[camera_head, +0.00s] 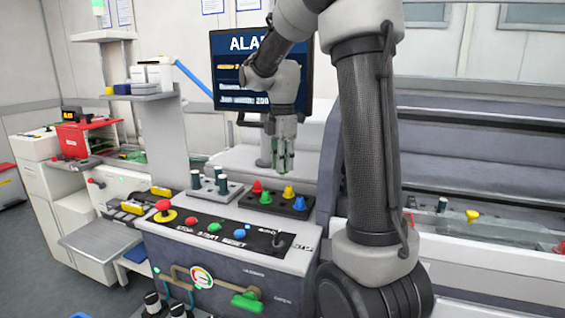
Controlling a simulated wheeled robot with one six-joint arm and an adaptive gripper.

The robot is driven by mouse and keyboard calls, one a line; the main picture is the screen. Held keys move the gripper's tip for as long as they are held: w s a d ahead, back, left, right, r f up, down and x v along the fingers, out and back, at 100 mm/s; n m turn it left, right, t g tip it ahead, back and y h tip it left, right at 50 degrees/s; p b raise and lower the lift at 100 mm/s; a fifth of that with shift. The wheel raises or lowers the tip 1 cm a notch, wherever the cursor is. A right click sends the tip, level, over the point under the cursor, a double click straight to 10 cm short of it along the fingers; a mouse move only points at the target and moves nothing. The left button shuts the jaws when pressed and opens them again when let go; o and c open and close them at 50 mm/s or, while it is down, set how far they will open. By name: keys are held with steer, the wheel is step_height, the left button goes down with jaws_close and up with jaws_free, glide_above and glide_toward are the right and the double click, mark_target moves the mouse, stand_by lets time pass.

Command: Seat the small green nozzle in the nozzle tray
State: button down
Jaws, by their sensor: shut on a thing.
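My gripper (283,168) points down above the dark nozzle tray (276,209), a little behind it in the picture. Green shows at its fingertips, and it is shut on what looks like the small green nozzle (284,152). The fingers largely cover this piece, so its shape is unclear. The gripper looks apart from the tray.
Left of the tray is a grey holder (217,192) with dark-topped cylinders. In front is a sloped control panel (215,232) with coloured buttons and a red emergency knob (163,208). A monitor (228,88) stands behind my arm. A transparent tray (480,229) lies at the right.

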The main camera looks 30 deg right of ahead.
steer(key=shift+f, duration=5.35)
steer(key=c, duration=1.3)
jaws_free()
steer(key=shift+o, duration=1.1)
steer(key=shift+r, duration=0.1)
